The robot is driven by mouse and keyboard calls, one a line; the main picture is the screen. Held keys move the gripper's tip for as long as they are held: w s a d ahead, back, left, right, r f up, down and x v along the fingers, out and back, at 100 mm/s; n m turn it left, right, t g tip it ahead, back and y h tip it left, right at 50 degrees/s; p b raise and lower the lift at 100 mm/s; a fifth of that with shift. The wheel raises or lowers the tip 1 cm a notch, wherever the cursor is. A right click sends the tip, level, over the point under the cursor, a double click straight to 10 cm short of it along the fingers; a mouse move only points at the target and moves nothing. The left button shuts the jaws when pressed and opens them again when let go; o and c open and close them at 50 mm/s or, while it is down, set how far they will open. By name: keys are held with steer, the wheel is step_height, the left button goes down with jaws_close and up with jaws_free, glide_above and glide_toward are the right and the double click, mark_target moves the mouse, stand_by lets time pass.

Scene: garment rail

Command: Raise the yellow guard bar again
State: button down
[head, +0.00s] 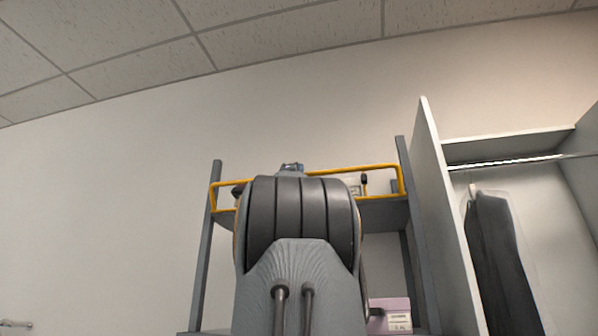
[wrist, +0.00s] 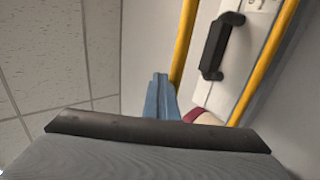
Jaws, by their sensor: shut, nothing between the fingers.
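The yellow guard bar (head: 355,169) is a rectangular frame across the front of the rack's upper shelf, between the grey posts. Its upper and lower rails show, and its middle is hidden behind my arm. In the wrist view its two rails run steeply, one at the middle (wrist: 184,42) and one at the right (wrist: 265,65). My gripper (head: 291,167) shows just above my arm, level with the upper rail. In the wrist view its blue-grey fingers (wrist: 159,95) are shut and empty, beside the end of the middle rail. I cannot tell whether they touch it.
A white box with a black handle (wrist: 220,46) sits behind the rails, with a dark red item (wrist: 202,117) beside it. A lilac box (head: 390,315) is lower in the rack. A wardrobe (head: 430,190) with a hanging dark garment (head: 500,260) stands right. The left is open.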

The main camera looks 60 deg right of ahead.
stand_by(0.4)
steer(key=s+a+f+b, duration=0.2)
steer(key=a+b, duration=0.2)
steer(key=a, duration=0.2)
steer(key=s+a+f+b, duration=0.2)
steer(key=a+f+b, duration=0.1)
steer(key=a, duration=0.3)
steer(key=shift+a+b, duration=0.2)
steer(key=shift+b, duration=0.2)
steer(key=shift+f, duration=0.1)
